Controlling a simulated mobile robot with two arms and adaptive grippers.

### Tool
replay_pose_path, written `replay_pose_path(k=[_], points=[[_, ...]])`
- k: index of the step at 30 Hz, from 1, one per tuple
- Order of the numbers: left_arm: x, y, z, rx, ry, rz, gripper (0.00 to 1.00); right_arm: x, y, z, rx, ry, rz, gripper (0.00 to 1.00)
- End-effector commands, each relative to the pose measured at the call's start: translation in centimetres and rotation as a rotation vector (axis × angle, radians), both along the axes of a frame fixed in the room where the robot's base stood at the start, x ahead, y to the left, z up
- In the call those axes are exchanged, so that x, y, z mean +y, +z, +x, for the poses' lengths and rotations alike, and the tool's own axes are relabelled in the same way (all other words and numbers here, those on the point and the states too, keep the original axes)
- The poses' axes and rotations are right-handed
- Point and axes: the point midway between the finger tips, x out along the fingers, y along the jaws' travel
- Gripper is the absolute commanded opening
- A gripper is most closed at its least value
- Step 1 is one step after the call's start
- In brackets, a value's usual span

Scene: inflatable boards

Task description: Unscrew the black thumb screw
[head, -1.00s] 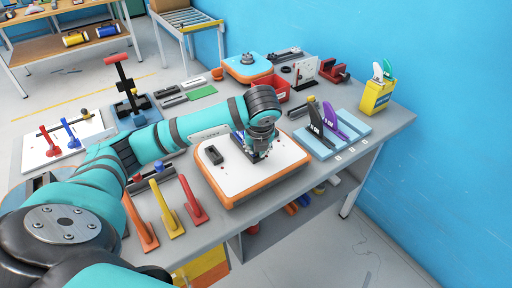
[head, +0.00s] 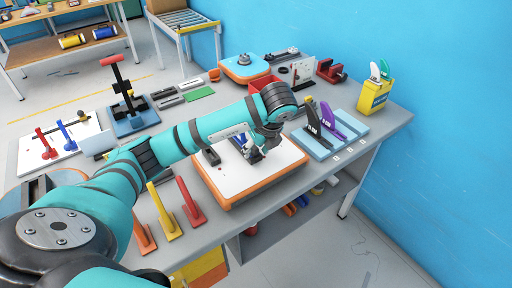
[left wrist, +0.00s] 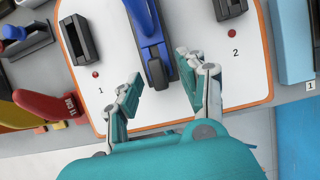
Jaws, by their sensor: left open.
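My left gripper (left wrist: 158,80) is open, its two teal fingers spread above the white board (left wrist: 180,110) with the orange rim. A blue upright part, fin-like (left wrist: 152,45), stands on the board; its near end lies between the fingertips, with no clear contact. Black slotted boxes are on either side of it, one beside mark 1 (left wrist: 76,38) and one by mark 2 (left wrist: 230,8). In the head view the gripper (head: 252,155) is over the board (head: 225,178), partly hiding the blue part. I cannot make out a black thumb screw. My right gripper is not in view.
Red (head: 190,204), yellow (head: 163,212) and orange upright pieces stand left of the board. A light blue rack (head: 318,147) with black and purple fins is at its right. A yellow box (head: 374,97) stands at the table's right corner.

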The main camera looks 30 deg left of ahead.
Motion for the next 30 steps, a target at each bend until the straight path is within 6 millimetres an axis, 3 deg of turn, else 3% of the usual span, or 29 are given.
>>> replay_pose_path(k=[8, 24, 30], points=[[-0.3, 0.9, 0.1, -0.007, -0.004, 0.0, 0.41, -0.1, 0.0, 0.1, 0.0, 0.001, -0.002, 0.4], [-3.1, 8.8, -1.3, -0.007, 0.0, 0.001, 0.41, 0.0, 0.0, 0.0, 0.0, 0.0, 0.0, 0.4], [-4.0, 10.6, -1.7, -0.003, -0.002, 0.0, 0.41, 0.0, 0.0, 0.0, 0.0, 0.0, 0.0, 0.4]])
